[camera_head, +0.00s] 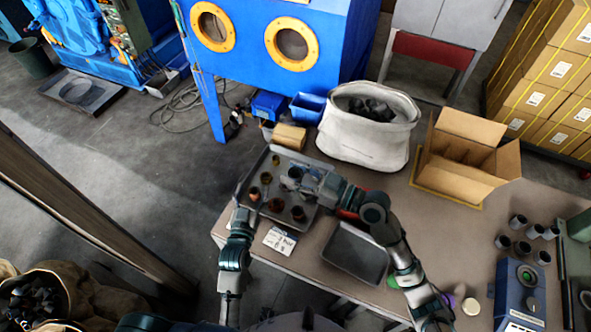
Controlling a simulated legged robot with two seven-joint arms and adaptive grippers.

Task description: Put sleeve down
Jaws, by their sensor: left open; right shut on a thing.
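A grey metal tray (318,163) lies on the left part of the table and holds several small brown sleeves, such as one sleeve (298,213) near its front edge. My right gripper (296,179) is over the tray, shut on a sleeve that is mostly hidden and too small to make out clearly. I cannot tell whether that sleeve touches the tray. My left gripper (249,200) is open at the tray's left edge, close to a brown sleeve (254,193).
An empty dark tray (355,254) lies at the table's front. A white sack (364,142) and an open carton (462,157) stand behind. Several grey sleeves (518,222) and a blue device (520,292) are at right. A label card (280,241) lies by the tray.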

